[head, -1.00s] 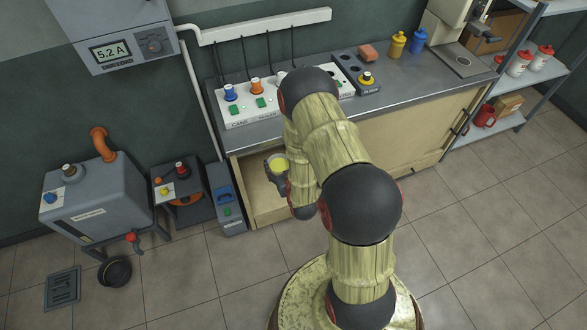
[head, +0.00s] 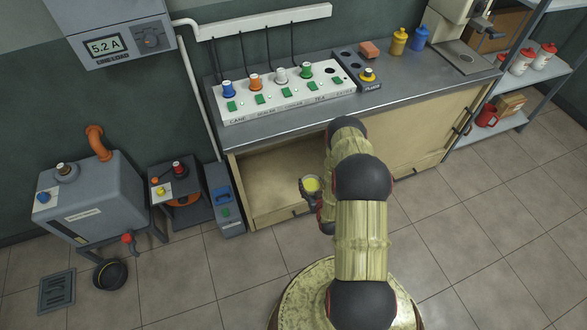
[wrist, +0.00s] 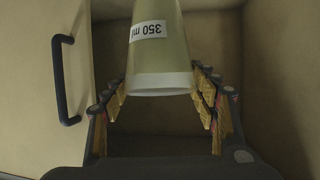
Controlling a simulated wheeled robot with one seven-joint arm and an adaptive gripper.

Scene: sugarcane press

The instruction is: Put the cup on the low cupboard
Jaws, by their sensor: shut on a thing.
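The cup (wrist: 162,50) is a pale, tapered cup with a "350 ml" label. In the head view the cup (head: 312,184) is held with yellow contents showing at its top. My gripper (wrist: 160,88) is shut on it, with a finger on each side near its white end. In the head view my gripper (head: 309,195) is partly hidden by my arm. The low cupboard (head: 285,170) is the tan unit under the grey counter. Its left part is open, and the cup is in front of that opening, toward its right side.
A panel with coloured knobs (head: 285,92) stands on the counter (head: 400,85) above. A cupboard front with a dark handle (wrist: 62,80) is at the wrist view's left. A blue-grey box (head: 225,205) stands left of the cupboard. The tiled floor (head: 480,230) is clear at right.

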